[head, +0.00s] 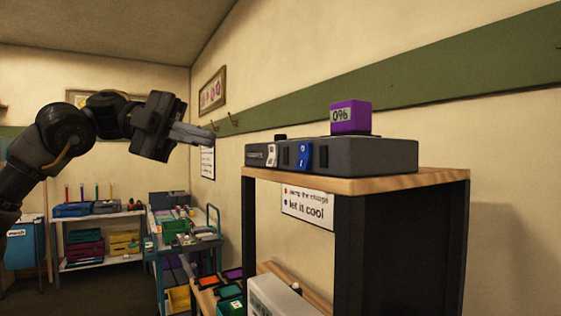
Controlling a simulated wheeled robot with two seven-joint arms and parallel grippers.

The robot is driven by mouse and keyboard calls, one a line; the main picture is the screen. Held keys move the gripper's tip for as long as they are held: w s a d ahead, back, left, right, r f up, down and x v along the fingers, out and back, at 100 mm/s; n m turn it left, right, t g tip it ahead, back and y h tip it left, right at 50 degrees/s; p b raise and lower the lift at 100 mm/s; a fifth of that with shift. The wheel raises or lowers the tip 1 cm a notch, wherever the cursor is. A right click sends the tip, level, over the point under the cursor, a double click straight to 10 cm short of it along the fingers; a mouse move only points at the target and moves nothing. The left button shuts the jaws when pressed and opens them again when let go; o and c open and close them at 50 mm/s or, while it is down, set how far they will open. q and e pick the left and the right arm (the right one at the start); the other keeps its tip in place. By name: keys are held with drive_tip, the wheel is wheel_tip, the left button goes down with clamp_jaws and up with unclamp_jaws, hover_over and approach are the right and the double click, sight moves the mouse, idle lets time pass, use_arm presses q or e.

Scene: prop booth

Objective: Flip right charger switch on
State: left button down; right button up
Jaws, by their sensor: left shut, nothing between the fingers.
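The dark grey charger (372,156) sits on top of a wooden-topped stand. Its front has a white switch (271,156) on the left and a blue switch (304,155) on the right; I cannot tell for sure which way either is set. A purple block (351,115) reading "0%" stands on the charger's right part. A small black piece (280,137) shows on top at the left. My left gripper (211,139) is shut and empty, in the air left of the charger and apart from it, fingers pointing right. My right gripper is not in view.
The stand's wooden top (400,182) ends just in front of the charger. A low table (185,242) and a shelf (104,218) with bins stand further back left. The air between gripper and charger is clear.

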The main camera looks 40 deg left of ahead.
use_arm(q)
drive_tip(key=shift+w, duration=0.15)
drive_tip(key=p, duration=0.4)
approach(305, 166)
drive_tip(key=d, duration=0.4)
drive_tip(key=w, duration=0.1)
drive_tip(key=w+d+f+p, duration=0.1)
drive_tip(key=shift+w, duration=0.3)
drive_tip(key=shift+f, duration=0.1)
